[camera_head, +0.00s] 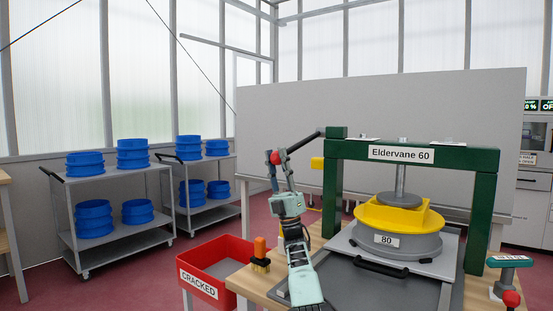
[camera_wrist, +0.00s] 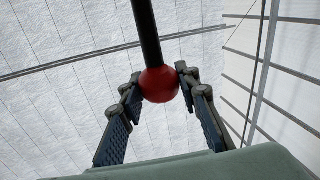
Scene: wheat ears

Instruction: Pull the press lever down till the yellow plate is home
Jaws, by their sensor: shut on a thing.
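The green press (camera_head: 415,153), labelled "Eldervane 60", stands on the wooden table. Its dark lever (camera_head: 305,140) slopes down to the left from the frame's upper left corner and ends in a red ball (camera_head: 275,158). My gripper (camera_head: 277,166) is shut on that ball from below. In the wrist view the ball (camera_wrist: 160,86) sits between the fingers of my gripper (camera_wrist: 160,79), with the black lever rod (camera_wrist: 148,30) rising above it. The yellow plate (camera_head: 385,217) is under the press's grey ram (camera_head: 401,182), over a grey round cheese-like drum (camera_head: 420,245) marked "80". Its lower part is hidden.
A red bin (camera_head: 205,285) marked "CRACKED" and an orange-handled tool (camera_head: 260,250) are left of my arm. A black handle (camera_head: 380,267) fronts the drum's tray. A red-knobbed device (camera_head: 511,298) stands at right. Carts (camera_head: 125,235) with blue tubs are behind left.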

